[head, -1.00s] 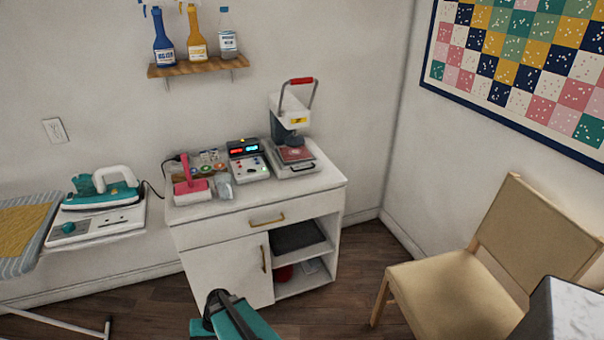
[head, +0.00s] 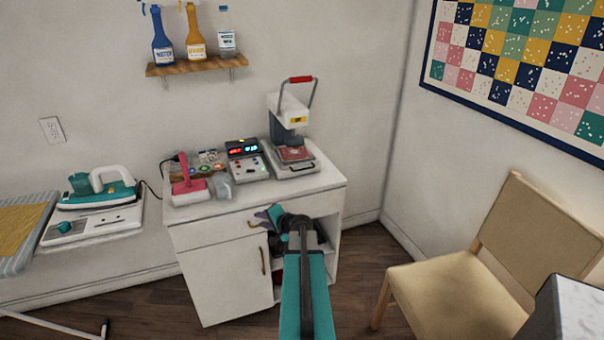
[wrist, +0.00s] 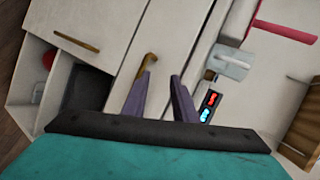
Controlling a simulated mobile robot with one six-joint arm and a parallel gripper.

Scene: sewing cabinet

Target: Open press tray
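The heat press (head: 288,112) stands on the back right of the white cabinet, its red-gripped lever raised. Its press tray (head: 294,172) is the flat base with a dark handle along the front and a reddish pad on top. The tray looks seated under the press head. My gripper (head: 268,215) is in front of the cabinet, below and left of the tray and apart from it. In the wrist view my gripper (wrist: 162,83) is open, with two purple fingers spread and nothing between them. The press tray cannot be made out in the wrist view.
The brass drawer handle (wrist: 149,66) lies just ahead of my left finger; contact is unclear. The control box (head: 248,160) with a lit display stands left of the press. A pink-handled tool (head: 188,187) is farther left. A chair (head: 455,260) stands right of the cabinet.

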